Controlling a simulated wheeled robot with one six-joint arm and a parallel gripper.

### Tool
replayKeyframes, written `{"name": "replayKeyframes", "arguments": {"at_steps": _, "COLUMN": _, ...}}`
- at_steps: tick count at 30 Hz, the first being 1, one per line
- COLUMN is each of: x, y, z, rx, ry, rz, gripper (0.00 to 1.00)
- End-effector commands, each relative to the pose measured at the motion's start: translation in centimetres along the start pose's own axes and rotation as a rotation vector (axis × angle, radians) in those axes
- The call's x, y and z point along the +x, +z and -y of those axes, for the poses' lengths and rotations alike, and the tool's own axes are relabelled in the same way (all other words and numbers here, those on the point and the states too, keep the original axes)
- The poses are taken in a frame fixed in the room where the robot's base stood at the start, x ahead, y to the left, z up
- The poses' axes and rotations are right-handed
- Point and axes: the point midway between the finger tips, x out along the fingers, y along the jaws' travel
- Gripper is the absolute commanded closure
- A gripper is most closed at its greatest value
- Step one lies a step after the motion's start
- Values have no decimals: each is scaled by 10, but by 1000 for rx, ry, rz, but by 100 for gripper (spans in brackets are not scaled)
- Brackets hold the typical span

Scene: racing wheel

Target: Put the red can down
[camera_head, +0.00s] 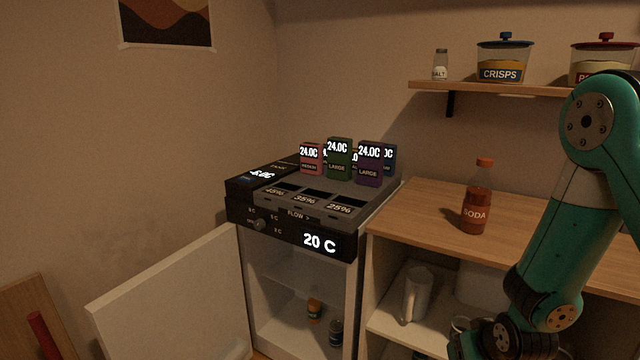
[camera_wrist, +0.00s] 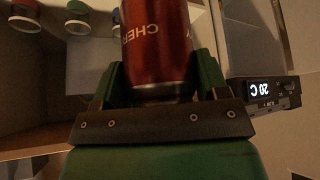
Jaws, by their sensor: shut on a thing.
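The can's upper end runs out of the top of the frame. In the head view my green arm comes in from the right and its end is cut off at the bottom edge. The can does not show there.
A cooler with a "20 C" display (camera_head: 319,243) stands open, its white door (camera_head: 175,300) swung left. Boxes sit on its top. A wooden counter (camera_head: 430,215) holds a soda bottle (camera_head: 477,200). Below, a shelf holds a pitcher (camera_head: 416,294). Several containers line the wrist view's upper left.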

Motion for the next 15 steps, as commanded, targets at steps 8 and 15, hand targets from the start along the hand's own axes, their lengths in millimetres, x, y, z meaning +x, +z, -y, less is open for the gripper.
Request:
{"name": "replayKeyframes", "arguments": {"at_steps": 8, "x": -59, "y": -31, "z": 0, "rx": 0, "ry": 0, "rz": 0, "gripper": 67}}
{"name": "replayKeyframes", "arguments": {"at_steps": 15, "x": -55, "y": -8, "z": 0, "rx": 0, "ry": 0, "rz": 8, "gripper": 67}}
